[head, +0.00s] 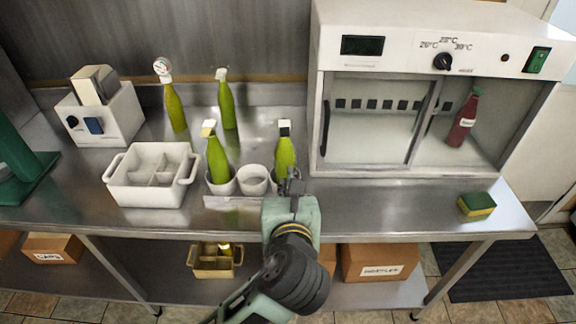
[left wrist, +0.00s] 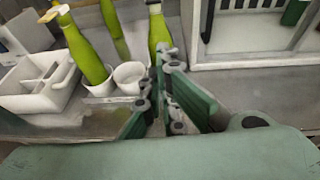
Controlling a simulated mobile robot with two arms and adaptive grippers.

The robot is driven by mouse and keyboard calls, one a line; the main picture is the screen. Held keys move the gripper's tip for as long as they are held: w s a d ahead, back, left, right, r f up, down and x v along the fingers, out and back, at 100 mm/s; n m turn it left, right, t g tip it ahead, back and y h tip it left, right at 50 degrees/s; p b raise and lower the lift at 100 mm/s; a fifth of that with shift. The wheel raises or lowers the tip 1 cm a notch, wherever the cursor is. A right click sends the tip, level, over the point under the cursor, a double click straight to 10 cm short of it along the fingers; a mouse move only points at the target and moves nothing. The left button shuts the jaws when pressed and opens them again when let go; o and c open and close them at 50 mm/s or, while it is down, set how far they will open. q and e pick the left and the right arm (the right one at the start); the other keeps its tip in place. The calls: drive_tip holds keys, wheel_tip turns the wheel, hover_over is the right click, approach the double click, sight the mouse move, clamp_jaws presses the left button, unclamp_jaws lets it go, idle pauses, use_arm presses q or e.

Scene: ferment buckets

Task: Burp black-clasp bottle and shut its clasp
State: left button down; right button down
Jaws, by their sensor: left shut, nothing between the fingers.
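The black-clasp bottle (head: 285,155) is green, with a white and black top, and stands upright in the right cup of the white three-cup rack (head: 229,203). I cannot tell whether its clasp is open or shut. Its green body also shows in the left wrist view (left wrist: 157,32), with the top at the frame edge. My left gripper (head: 290,182) is shut and empty, in front of the bottle's lower part, and hides its cup. In the left wrist view the fingertips (left wrist: 166,55) overlap the bottle's base; contact is unclear. My right gripper is out of view.
Another green bottle (head: 217,158) stands in the left cup; the middle cup (head: 254,180) is empty. Two green bottles (head: 176,110) (head: 227,105) stand behind. A white divided crate (head: 150,192) is left, an incubator cabinet (head: 335,155) right. The front right counter is clear up to a sponge (head: 477,205).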

sight(284, 161)
use_arm(q)
drive_tip(key=x, duration=1)
drive_tip(key=shift+p, duration=0.4)
wheel_tip(284, 161, up, 3)
drive_tip(key=shift+s+f+p, duration=0.1)
drive_tip(key=shift+p, duration=0.55)
drive_tip(key=shift+s+r, duration=0.15)
drive_tip(key=shift+r, duration=0.45)
